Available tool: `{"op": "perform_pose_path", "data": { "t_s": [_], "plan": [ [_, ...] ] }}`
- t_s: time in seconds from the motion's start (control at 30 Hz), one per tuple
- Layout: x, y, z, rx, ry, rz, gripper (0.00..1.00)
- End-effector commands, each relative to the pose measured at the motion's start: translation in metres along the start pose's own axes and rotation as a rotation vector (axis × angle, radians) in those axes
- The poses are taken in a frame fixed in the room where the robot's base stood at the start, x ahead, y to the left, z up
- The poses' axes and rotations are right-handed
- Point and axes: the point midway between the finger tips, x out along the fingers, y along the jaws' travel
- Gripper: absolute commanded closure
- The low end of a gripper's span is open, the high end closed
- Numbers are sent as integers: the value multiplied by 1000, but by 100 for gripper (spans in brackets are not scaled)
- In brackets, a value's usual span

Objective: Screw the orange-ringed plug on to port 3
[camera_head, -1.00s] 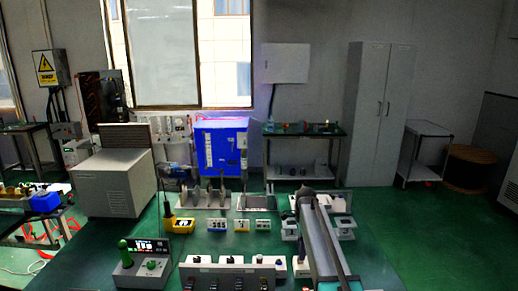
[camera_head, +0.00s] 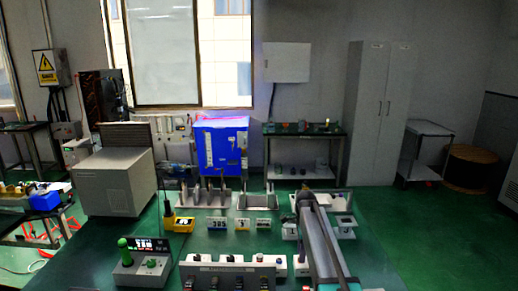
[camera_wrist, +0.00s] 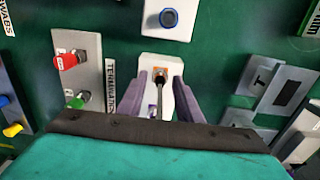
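In the wrist view my gripper (camera_wrist: 158,98) points down with its two purple-grey fingers spread apart. A white block (camera_wrist: 150,68) shows between and beyond them, with a dark, metal-stemmed connector (camera_wrist: 159,84) on it. Small orange-brown patches show beside the stem; I cannot tell whether this is the orange-ringed plug. Neither finger visibly touches the stem. In the head view my arm's end (camera_head: 306,197) is over the right side of the bench. I cannot make out which fitting is port 3.
In the wrist view a grey plate with a red cap (camera_wrist: 66,61) and a green cap (camera_wrist: 76,100) is at left. A blue-ringed fitting (camera_wrist: 168,18) is above. Grey blocks (camera_wrist: 280,88) are at right. In the head view a panel with several dark connectors (camera_head: 232,268) lies left of my arm.

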Motion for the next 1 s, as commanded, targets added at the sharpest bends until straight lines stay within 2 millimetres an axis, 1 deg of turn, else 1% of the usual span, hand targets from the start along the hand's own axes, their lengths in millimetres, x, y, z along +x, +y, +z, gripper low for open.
{"op": "perform_pose_path", "data": {
  "t_s": [0.83,0.97,1.0],
  "plan": [
    [0,0,-1,1,0,0,68],
    [0,0,-1,1,0,0,90],
    [0,0,-1,1,0,0,96]
  ]
}}
